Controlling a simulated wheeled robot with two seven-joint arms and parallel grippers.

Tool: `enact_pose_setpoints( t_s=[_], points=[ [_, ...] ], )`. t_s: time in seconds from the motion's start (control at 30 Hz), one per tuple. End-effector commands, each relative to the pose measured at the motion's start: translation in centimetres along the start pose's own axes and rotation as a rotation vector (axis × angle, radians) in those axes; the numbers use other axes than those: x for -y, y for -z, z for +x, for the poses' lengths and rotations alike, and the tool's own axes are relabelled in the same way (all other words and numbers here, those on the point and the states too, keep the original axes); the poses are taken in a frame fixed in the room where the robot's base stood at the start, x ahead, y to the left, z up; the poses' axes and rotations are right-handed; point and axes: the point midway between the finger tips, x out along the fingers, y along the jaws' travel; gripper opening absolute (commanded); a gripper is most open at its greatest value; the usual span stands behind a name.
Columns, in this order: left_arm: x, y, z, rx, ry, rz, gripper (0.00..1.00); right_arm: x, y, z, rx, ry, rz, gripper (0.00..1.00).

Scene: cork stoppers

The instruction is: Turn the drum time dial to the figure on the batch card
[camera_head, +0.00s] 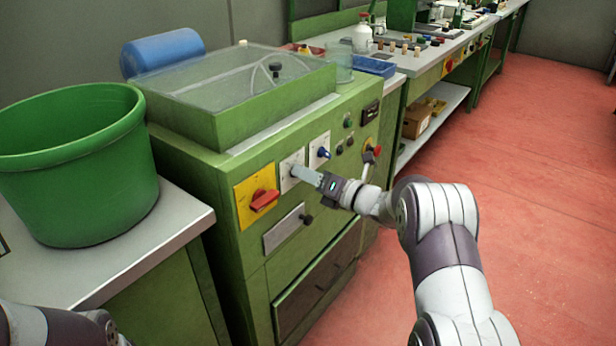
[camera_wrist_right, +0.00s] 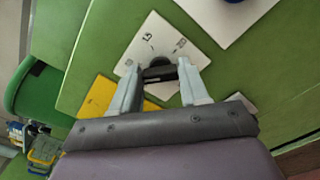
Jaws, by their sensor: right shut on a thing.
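The time dial's white plate (camera_head: 291,168) is on the front of the green machine, between the yellow switch plate and another white dial plate. It also shows in the right wrist view (camera_wrist_right: 134,56) with small printed figures. My right gripper (camera_head: 298,173) is at this plate. In the right wrist view, its two fingers (camera_wrist_right: 160,75) are shut on the dark dial knob (camera_wrist_right: 160,72). The knob's pointer cannot be made out. No batch card can be made out for certain. Part of my left arm shows at the lower left; its gripper is out of view.
A red rotary switch (camera_head: 264,200) on a yellow plate sits left of the dial. A blue knob (camera_head: 323,153) on a white plate sits to the right. A green tub (camera_head: 75,165) stands on the left bench. The red floor at right is open.

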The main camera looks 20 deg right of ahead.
Motion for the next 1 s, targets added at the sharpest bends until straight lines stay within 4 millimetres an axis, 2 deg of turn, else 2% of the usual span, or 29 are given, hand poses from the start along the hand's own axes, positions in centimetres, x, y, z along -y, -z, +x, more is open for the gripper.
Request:
enact_pose_setpoints(
  t_s=[0.47,1.0],
  points=[
    [0.0,0.1,-1.2,0.000,0.000,0.000,0.58,0.2,0.0,0.0,-0.001,0.002,0.452,0.14],
    [0.0,0.5,-3.9,0.000,0.000,0.000,0.58,0.3,0.1,0.0,-0.001,0.003,0.967,0.14]
  ],
)
